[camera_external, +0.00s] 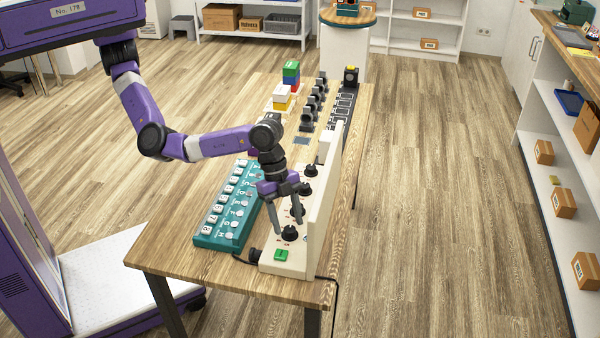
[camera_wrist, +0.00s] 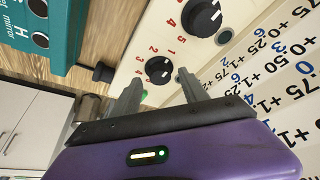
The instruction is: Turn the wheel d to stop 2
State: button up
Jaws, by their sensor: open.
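A cream panel box (camera_external: 270,262) on the table carries a row of black wheels. The wheel nearest its green-marked end (camera_external: 290,233) shows in the wrist view as a black knob (camera_wrist: 158,70) with red numbers around it. A larger-looking wheel (camera_wrist: 202,17) lies beyond it. I cannot read a letter d on either, nor surely tell which number the near wheel points to. My gripper (camera_external: 287,218) is open over the near end of the panel. In the wrist view its fingers (camera_wrist: 159,80) stand apart, one toward each side of the near knob; contact cannot be told.
A teal box (camera_external: 217,240) with labelled round parts lies left of the panel. An upright cream board (camera_external: 325,195) with printed numbers stands along the panel's right side. Stacked colored blocks (camera_external: 290,75) and black devices (camera_external: 318,95) stand farther along the wooden table (camera_external: 170,245).

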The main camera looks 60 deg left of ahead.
jog(key=shift+d+f, duration=0.25)
jog(key=shift+f, duration=0.3)
grip_shut()
